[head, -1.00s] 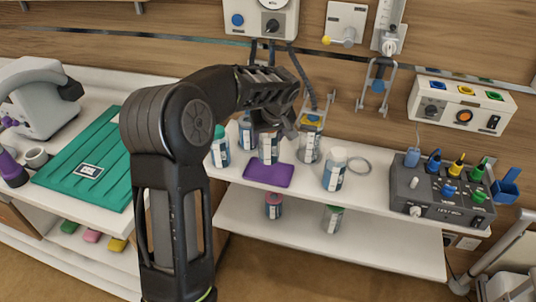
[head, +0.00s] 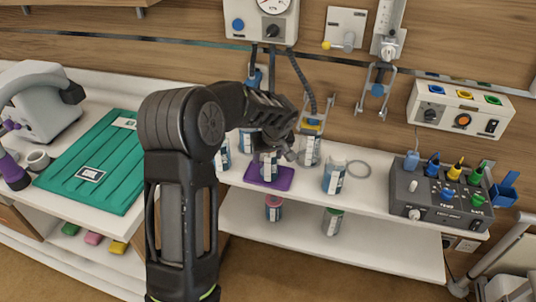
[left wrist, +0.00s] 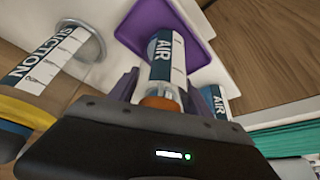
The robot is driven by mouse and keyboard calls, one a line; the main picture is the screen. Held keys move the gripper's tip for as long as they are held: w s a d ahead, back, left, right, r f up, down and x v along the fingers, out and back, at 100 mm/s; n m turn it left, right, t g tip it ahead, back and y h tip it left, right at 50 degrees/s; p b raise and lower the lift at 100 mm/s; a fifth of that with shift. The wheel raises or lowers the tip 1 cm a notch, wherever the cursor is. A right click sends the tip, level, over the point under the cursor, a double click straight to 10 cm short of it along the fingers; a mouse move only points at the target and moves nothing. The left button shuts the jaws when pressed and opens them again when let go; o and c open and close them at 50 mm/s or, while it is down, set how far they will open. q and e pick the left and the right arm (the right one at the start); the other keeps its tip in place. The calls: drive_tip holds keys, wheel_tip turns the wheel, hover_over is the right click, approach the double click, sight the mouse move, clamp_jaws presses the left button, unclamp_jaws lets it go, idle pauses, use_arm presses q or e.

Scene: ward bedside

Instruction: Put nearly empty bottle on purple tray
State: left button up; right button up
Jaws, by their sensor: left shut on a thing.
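The purple tray (head: 284,180) lies flat on the white upper shelf at the wall. My left gripper (head: 272,150) is over the tray and shut on a bottle (head: 268,166) with a white-and-blue label. In the left wrist view this bottle (left wrist: 167,60) reads AIR, has an orange cap, and stands between the fingers of the gripper (left wrist: 162,92). Its lower end overlaps the purple tray (left wrist: 190,14); I cannot tell whether it touches. Its fill level is hard to make out. My right gripper is not in view.
Other bottles stand beside the tray: one at the right (head: 335,174), one behind (head: 310,150), and one at the left (head: 222,155). A SUCTION bottle (left wrist: 48,58) is near the gripper. A control box (head: 440,190) fills the shelf's right end.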

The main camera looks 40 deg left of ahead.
use_arm(q)
drive_tip(key=o, duration=1.5)
drive_tip(key=shift+c, duration=0.2)
drive_tip(key=shift+r, duration=0.1)
drive_tip(key=shift+d+r, duration=0.1)
drive_tip(key=shift+r, duration=0.05)
drive_tip(key=b+v, duration=0.2)
drive_tip(key=v, duration=0.9)
drive_tip(key=shift+r, duration=0.2)
drive_tip(key=shift+s+d, duration=0.1)
drive_tip(key=shift+s, duration=0.05)
